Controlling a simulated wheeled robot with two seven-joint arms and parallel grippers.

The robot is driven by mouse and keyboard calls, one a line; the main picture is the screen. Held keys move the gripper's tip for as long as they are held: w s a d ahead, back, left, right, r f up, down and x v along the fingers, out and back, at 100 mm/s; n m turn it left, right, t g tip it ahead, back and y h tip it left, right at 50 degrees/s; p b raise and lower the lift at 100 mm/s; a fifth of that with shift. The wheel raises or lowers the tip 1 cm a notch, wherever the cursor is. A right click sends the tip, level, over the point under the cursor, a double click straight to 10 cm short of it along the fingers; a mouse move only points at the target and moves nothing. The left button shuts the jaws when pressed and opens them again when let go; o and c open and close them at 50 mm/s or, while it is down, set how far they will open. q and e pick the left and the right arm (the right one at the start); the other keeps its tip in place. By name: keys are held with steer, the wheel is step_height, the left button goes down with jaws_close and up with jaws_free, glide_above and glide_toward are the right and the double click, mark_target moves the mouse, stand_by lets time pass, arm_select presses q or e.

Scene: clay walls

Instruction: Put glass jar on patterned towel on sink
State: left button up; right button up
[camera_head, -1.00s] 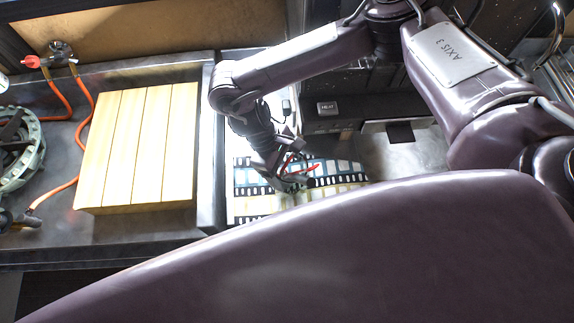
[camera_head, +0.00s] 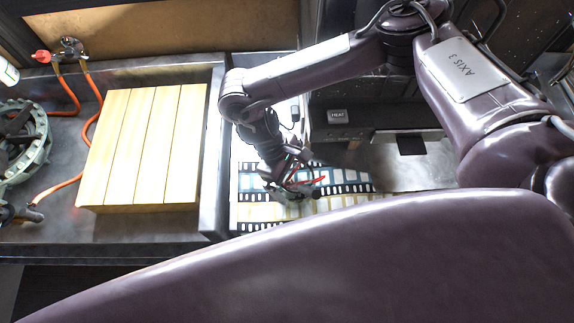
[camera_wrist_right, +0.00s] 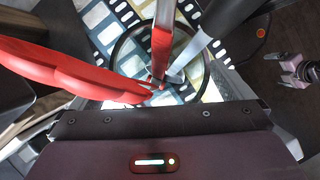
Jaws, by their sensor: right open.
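The patterned towel (camera_head: 345,186), with a film-strip print, lies flat on a light surface right of the wooden board. My right gripper (camera_head: 294,188) hangs low over it and is open. In the right wrist view, the gripper (camera_wrist_right: 163,82) has red and dark fingers pointing down toward the towel (camera_wrist_right: 96,16). A clear round shape with a dark rim, seemingly the glass jar (camera_wrist_right: 132,64), shows on the towel around the fingertips. I cannot tell whether the fingers touch it. In the head view the jar is hard to make out. My left gripper is not in view. No sink basin is clearly visible.
A slatted wooden board (camera_head: 145,148) sits on the metal counter at the left. Orange hoses (camera_head: 70,97) and a round burner-like part (camera_head: 25,140) are further left. A dark appliance marked HEAT (camera_head: 337,116) stands close behind the right gripper.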

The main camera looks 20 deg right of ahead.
steer(key=b+v, duration=0.2)
steer(key=v, duration=1)
stand_by(0.3)
